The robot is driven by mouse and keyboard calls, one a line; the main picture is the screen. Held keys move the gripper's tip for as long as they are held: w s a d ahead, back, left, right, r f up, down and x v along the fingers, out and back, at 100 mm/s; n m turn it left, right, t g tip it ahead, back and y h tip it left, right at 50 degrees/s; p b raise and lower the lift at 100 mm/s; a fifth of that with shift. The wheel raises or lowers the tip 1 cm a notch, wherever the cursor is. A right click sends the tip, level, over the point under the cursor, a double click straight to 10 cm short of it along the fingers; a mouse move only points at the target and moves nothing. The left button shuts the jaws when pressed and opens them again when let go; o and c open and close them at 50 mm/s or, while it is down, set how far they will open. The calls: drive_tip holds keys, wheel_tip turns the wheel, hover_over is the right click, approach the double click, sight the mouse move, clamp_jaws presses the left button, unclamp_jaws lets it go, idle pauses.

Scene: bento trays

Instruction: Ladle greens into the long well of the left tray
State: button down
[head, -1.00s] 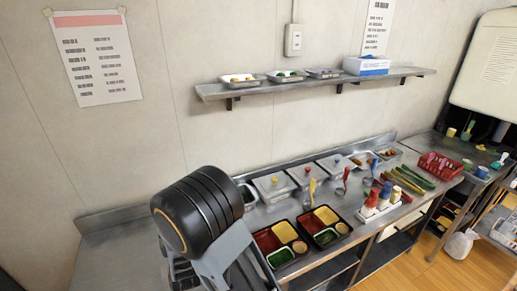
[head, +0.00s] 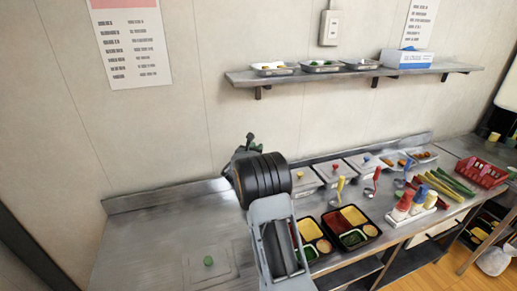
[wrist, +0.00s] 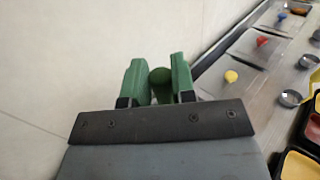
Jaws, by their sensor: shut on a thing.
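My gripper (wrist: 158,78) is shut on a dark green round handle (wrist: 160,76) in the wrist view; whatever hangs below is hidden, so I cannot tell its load. In the head view my arm covers much of the left black tray (head: 313,266). Its yellow well, small orange well and green-looking well (head: 308,253) show beside the arm. The right tray (head: 378,243) shows red, yellow, green and tan wells. The gripper is above the counter's back left part, apart from the trays. The open greens container is hidden behind my arm.
A lid with a green knob (head: 208,262) lies on the left counter, with bare steel around it. Lidded containers (head: 330,172) with coloured knobs and several ladles (head: 340,186) stand behind the trays. Squeeze bottles (head: 402,206) stand to the right. A shelf (head: 360,74) hangs above.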

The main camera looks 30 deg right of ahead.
drive_tip(key=shift+d+r, duration=0.1)
drive_tip(key=shift+d, duration=0.7)
drive_tip(key=shift+f, duration=1)
wheel_tip(320, 180, down, 5)
drive_tip(key=b, duration=0.3)
drive_tip(key=shift+f, duration=0.1)
wheel_tip(320, 180, down, 4)
drive_tip(key=b, duration=0.7)
drive_tip(key=shift+f, duration=0.15)
drive_tip(key=shift+r+p, duration=0.35)
drive_tip(key=shift+r, duration=4.8)
